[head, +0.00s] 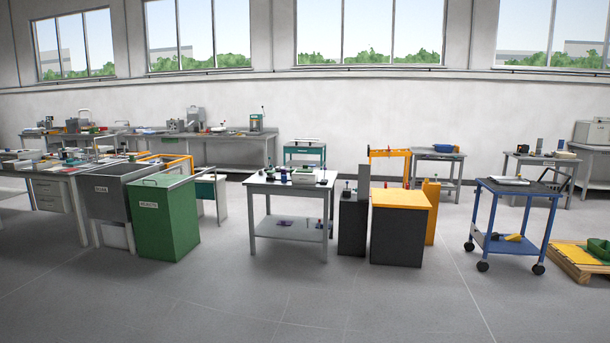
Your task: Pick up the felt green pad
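I cannot make out a felt green pad for certain. Small green items (266,174) lie on the white two-level table (250,189) in the middle, too small to tell apart. A larger green object (599,248) sits on the wooden pallet (578,266) at the right edge, partly cut off. Neither of my grippers shows in the head view.
A green bin (165,222) and a grey bin (115,193) stand left of the middle table. A dark cabinet with a yellow top (401,199) stands to its right. A blue wheeled cart (516,187) is farther right. The front floor (300,300) is clear.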

